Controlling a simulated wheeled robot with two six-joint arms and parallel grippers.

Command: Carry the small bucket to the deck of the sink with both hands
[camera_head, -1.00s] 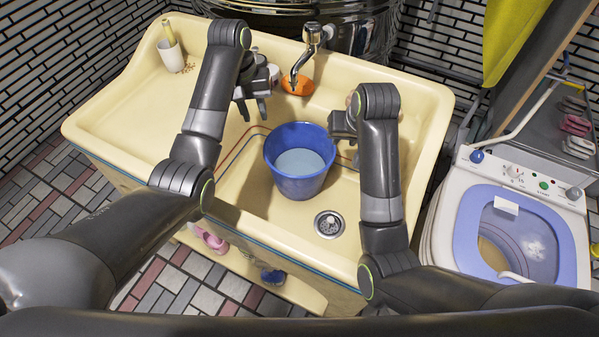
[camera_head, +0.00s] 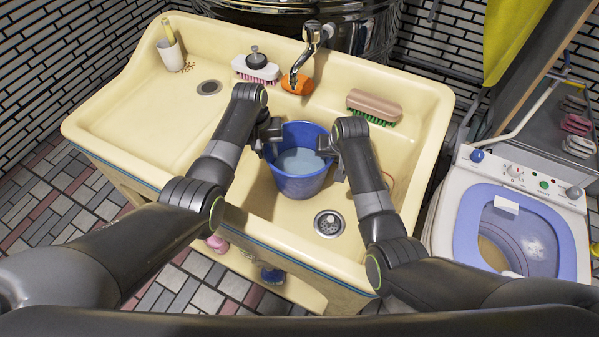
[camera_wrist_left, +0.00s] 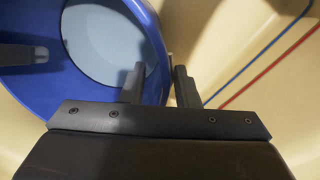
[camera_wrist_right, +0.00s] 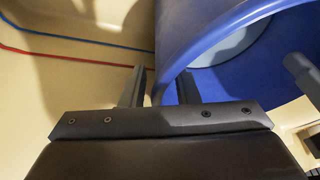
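The small blue bucket (camera_head: 298,184), with pale water in it, stands upright in the right basin of the cream sink (camera_head: 140,130). My left gripper (camera_head: 272,138) is at the bucket's left rim. In the left wrist view, its fingers (camera_wrist_left: 158,88) are apart, one inside the bucket and one outside, with the wall between them. My right gripper (camera_head: 328,150) is at the right rim. In the right wrist view, its fingers (camera_wrist_right: 162,90) are also apart, with the bucket's edge between them. The sink deck (camera_head: 335,82) runs along the back.
On the deck are a white-and-pink brush (camera_head: 256,72) with a dark knob, an orange item (camera_head: 297,85) under the faucet (camera_head: 312,45), and a brown brush with green bristles (camera_head: 374,107). A white cup (camera_head: 171,52) stands back left. A washing machine (camera_head: 510,220) is at right.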

